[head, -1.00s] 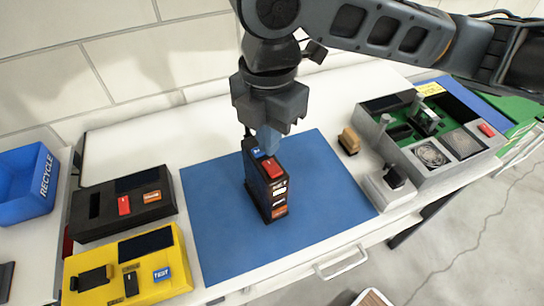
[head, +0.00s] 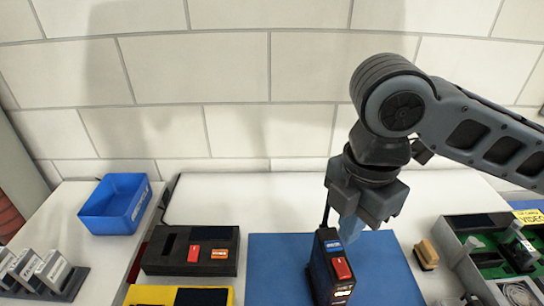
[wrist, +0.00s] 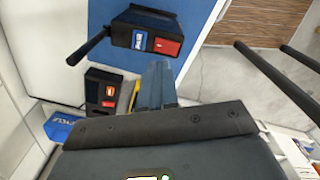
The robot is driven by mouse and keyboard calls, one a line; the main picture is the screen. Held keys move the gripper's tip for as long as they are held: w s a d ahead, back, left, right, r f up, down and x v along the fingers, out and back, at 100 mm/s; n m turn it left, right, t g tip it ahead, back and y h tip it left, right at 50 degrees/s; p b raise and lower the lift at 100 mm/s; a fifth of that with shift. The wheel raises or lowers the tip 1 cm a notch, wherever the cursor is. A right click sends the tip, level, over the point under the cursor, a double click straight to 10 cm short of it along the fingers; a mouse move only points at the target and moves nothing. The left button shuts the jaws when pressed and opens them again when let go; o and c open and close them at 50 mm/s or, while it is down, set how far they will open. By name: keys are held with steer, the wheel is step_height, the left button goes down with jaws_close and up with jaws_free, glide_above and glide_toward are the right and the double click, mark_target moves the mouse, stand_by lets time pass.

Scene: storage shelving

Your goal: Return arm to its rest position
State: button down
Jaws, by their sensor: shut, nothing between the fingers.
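My gripper (head: 349,228) hangs pointing down in the head view, just behind and above a black device (head: 332,268). The device stands upright on a blue mat (head: 275,262) and has a red button and a blue label on its top. A thin black rod rises from it. The gripper is shut with nothing held; its blue-grey fingers (wrist: 155,85) show in the wrist view, apart from the device (wrist: 145,35). The device's lower part is cut off by the head view's bottom edge.
A blue recycle bin (head: 117,204) and a rack of grey cards (head: 45,272) stand at left. A black box (head: 190,262) and a yellow box (head: 140,295) sit left of the mat. A brown brush (head: 427,254) and grey case (head: 459,262) are at right. A block wall stands behind.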

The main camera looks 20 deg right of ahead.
steer(key=w+a+r+m+t+y, duration=0.2)
steer(key=a+r+y, duration=0.2)
steer(key=a, duration=0.4)
steer(key=w+a+r+m+t+y, duration=0.1)
steer(key=a+r+m+t+y, duration=0.15)
steer(key=a+y, duration=0.4)
steer(key=w+a+r+m+t+y, duration=0.2)
steer(key=a+r+t, duration=0.15)
steer(key=a, duration=0.65)
steer(key=s+d+f+m+t+h, duration=0.9)
steer(key=s+d+f+m, duration=0.4)
steer(key=m, duration=0.4)
steer(key=s+d+f+n+g+h, duration=0.1)
steer(key=s+d, duration=0.4)
steer(key=s, duration=0.4)
steer(key=s+d+f+n+g+h, duration=0.1)
steer(key=s+d+f+n+h, duration=0.1)
steer(key=s+d, duration=0.4)
steer(key=s, duration=0.3)
steer(key=shift+s+d, duration=0.15)
steer(key=shift+d, duration=0.1)
